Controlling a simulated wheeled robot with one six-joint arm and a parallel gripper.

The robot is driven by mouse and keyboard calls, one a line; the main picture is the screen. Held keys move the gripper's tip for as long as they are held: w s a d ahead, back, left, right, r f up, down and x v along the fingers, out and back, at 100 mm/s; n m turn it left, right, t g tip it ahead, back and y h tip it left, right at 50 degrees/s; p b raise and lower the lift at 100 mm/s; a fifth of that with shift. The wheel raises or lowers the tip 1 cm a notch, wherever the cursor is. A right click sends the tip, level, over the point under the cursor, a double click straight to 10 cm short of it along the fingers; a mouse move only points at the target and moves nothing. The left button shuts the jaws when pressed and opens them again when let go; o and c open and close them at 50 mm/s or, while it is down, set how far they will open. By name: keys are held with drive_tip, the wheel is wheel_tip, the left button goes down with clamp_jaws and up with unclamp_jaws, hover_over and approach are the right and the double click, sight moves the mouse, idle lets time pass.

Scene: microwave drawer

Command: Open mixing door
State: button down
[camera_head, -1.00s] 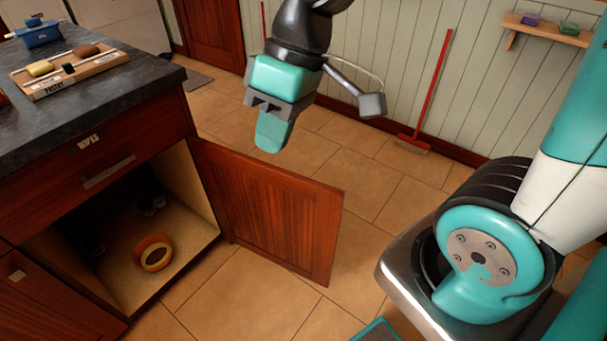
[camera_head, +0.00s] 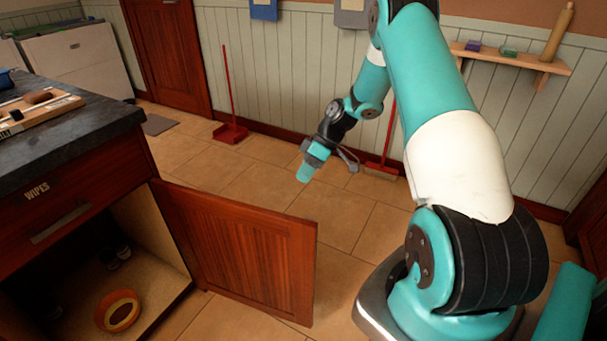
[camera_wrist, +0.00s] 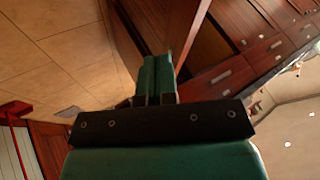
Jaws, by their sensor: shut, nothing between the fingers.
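The wooden cabinet door (camera_head: 243,248) stands wide open, swung out to the right from the cabinet under the dark counter. The open compartment (camera_head: 160,265) shows its pale inside, with an orange-rimmed bowl (camera_head: 135,312) on its floor. My gripper (camera_head: 303,175) is beyond and above the door's free end in the head view, over the tiled floor and apart from the door. In the wrist view my gripper (camera_wrist: 158,62) has its green fingers together with nothing between them. A wooden panel, which looks like the door (camera_wrist: 187,25), shows just beyond the fingertips.
A drawer labelled WIPES (camera_head: 55,215) sits above the compartment and is shut. The dark countertop (camera_head: 85,135) holds a wooden tray (camera_head: 45,112). A red broom (camera_head: 385,165) and a red dustpan (camera_head: 230,132) stand by the far wall. Tiled floor is clear around the door.

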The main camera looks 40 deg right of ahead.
drive_tip(key=s+a+f, duration=0.1)
drive_tip(key=a+f, duration=0.4)
drive_tip(key=a, duration=0.2)
drive_tip(key=shift+s+a+f+p, duration=0.15)
drive_tip(key=shift+a+p, duration=0.1)
drive_tip(key=shift+p, duration=0.2)
